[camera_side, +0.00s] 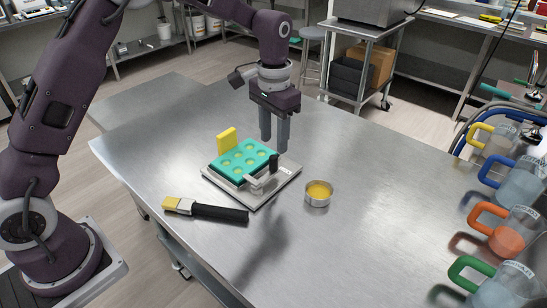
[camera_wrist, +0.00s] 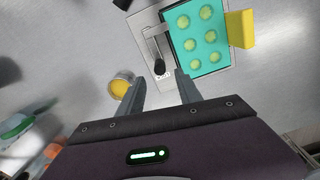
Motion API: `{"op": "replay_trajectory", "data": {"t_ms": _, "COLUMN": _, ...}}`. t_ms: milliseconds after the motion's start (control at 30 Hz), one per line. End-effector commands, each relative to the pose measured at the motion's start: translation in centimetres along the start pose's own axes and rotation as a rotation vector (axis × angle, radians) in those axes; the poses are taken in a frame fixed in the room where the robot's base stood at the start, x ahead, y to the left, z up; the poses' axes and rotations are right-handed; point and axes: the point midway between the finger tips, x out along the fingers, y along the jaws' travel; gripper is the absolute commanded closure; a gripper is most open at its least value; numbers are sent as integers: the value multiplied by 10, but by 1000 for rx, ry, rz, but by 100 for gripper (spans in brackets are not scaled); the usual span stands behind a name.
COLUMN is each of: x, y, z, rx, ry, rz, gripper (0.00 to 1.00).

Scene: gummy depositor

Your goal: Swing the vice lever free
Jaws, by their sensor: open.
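The vice lever (camera_side: 273,163) is a dark upright knob on a light metal arm at the right side of a flat metal vice plate (camera_side: 252,202). In the wrist view the lever's dark knob (camera_wrist: 159,68) lies just beyond my fingertips, between their lines. A teal mold (camera_side: 240,160) with several yellowish round cavities sits on the plate, beside the lever. A yellow block (camera_side: 227,141) stands at the mold's far edge. My gripper (camera_side: 274,148) points down above the plate's far right part, close to the lever. It is open and empty, and no contact with the lever is visible.
A small metal cup (camera_side: 318,194) of yellow contents stands right of the plate. A brush (camera_side: 205,210) with a black handle lies in front. Several pitchers with coloured handles (camera_side: 488,219) line the table's right edge. The steel table (camera_side: 350,250) is clear at front centre.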

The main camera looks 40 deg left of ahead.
Motion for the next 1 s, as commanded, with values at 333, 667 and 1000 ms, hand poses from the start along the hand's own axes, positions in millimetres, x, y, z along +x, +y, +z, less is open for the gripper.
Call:
{"op": "replay_trajectory", "data": {"t_ms": 333, "x": 59, "y": 0, "z": 1, "rx": 0, "ry": -3, "rz": 1, "gripper": 58}}
{"op": "replay_trajectory", "data": {"t_ms": 667, "x": 65, "y": 0, "z": 1, "rx": 0, "ry": -1, "rz": 0, "gripper": 62}}
{"op": "replay_trajectory", "data": {"t_ms": 1000, "x": 64, "y": 0, "z": 1, "rx": 0, "ry": -1, "rz": 0, "gripper": 100}}
